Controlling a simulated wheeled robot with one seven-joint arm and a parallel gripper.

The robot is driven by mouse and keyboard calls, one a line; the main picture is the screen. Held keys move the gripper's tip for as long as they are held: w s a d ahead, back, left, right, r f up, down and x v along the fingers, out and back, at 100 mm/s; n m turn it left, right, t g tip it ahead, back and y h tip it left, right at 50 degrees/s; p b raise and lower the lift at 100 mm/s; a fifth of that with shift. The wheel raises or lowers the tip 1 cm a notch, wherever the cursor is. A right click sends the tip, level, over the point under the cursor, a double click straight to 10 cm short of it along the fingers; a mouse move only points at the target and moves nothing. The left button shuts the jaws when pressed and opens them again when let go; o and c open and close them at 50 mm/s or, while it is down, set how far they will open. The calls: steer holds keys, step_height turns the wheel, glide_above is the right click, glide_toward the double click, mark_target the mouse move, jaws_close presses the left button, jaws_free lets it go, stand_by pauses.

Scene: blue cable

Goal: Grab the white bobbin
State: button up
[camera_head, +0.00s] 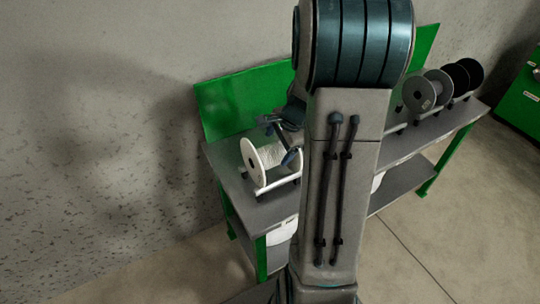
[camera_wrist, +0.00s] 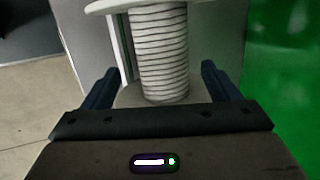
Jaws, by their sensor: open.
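The white bobbin (camera_head: 264,160) lies on its side on a rack at the left end of the grey-topped table (camera_head: 226,162). In the wrist view, the bobbin (camera_wrist: 158,50) shows its wound white core, with a flange across the top of the picture. My gripper (camera_wrist: 158,80) is open, with its two dark fingers apart on either side of the core's lower part. I cannot tell whether they touch it. In the head view my gripper (camera_head: 290,140) is at the bobbin's right side, partly hidden by my own arm.
Grey (camera_head: 422,92) and black (camera_head: 462,78) bobbins stand on racks at the table's far right. A green panel (camera_head: 240,100) rises along the table's back, before a grey wall. The table's middle is hidden behind my arm. A green cabinet (camera_head: 522,105) stands at the far right.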

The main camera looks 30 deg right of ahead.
mark_target(272, 152)
steer(key=shift+a+x, duration=0.1)
steer(key=shift+x, duration=1.75)
steer(key=shift+a+x, duration=0.15)
steer(key=shift+x, duration=1.7)
steer(key=shift+w+r, duration=0.15)
steer(key=shift+r, duration=0.05)
steer(key=c, duration=1.6)
